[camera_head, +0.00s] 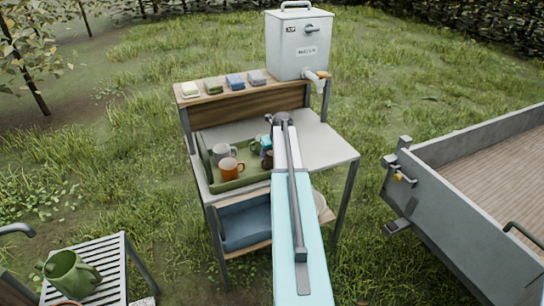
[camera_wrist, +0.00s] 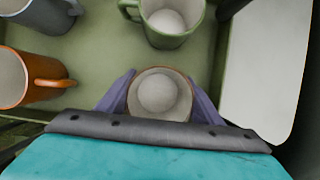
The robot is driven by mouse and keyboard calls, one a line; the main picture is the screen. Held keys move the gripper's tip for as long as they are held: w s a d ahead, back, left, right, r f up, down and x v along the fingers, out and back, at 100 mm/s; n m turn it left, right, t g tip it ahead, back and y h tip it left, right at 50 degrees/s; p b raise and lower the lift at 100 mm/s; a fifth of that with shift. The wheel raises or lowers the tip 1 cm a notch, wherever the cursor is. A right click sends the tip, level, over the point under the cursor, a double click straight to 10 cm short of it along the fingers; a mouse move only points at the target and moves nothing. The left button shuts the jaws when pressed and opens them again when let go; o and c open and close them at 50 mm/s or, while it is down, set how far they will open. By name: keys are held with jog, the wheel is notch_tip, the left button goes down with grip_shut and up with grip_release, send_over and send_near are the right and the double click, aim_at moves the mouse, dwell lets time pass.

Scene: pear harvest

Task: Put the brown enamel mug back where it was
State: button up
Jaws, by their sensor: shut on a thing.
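The brown enamel mug (camera_wrist: 185,78) is upright between the two fingers of my gripper (camera_wrist: 160,92) in the wrist view. The fingers are shut on it from both sides, and its pale inside faces the camera. In the head view a dark brown part of the mug (camera_head: 267,160) shows beside my arm; the arm hides the rest. It is at or over the right part of the olive tray (camera_head: 235,186). I cannot tell whether its base touches the tray.
A green mug (camera_wrist: 168,38) is just beyond the held mug in the wrist view. The grey tabletop (camera_head: 335,150) right of the tray is mostly clear. A water tank (camera_head: 298,45) stands behind.

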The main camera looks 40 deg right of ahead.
jog(key=shift+f, duration=0.25)
jog(key=shift+f, duration=0.15)
jog(key=o, duration=1.3)
jog(key=shift+c, duration=0.2)
jog(key=shift+r, duration=0.25)
jog(key=b+v, duration=0.2)
jog(key=v, duration=1)
jog(key=shift+b, duration=0.35)
